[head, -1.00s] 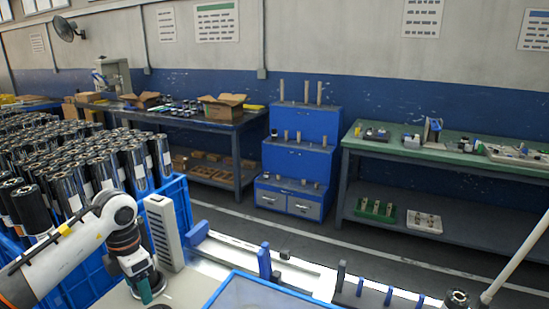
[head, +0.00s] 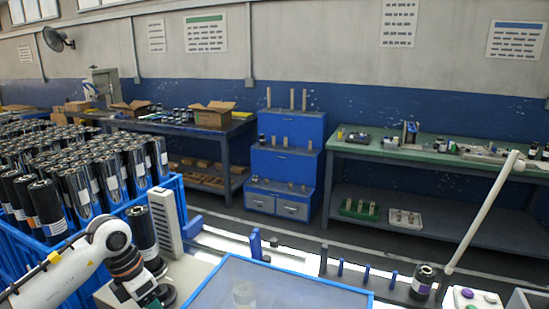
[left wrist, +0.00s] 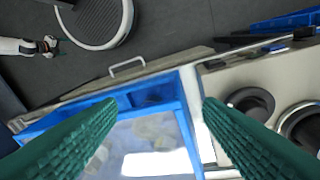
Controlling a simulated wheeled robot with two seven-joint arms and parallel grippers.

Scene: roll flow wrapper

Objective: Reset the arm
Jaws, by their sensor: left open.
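My left arm comes in from the lower left of the head view, beside the blue crate of rolls. Its gripper (head: 150,300) is low at the bottom edge, and its fingertips are hard to make out there. In the left wrist view the two green ribbed fingers of my left gripper (left wrist: 155,125) are spread wide with nothing between them. Below them is a blue-framed clear cover (left wrist: 150,105).
A blue crate (head: 180,195) full of dark rolls is at left. A blue-framed clear panel (head: 270,290) fills the bottom middle. One roll (head: 423,282) stands near a pale slanted bar (head: 480,212). A blue stepped cabinet (head: 285,165) and a green workbench (head: 440,157) stand behind the open floor.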

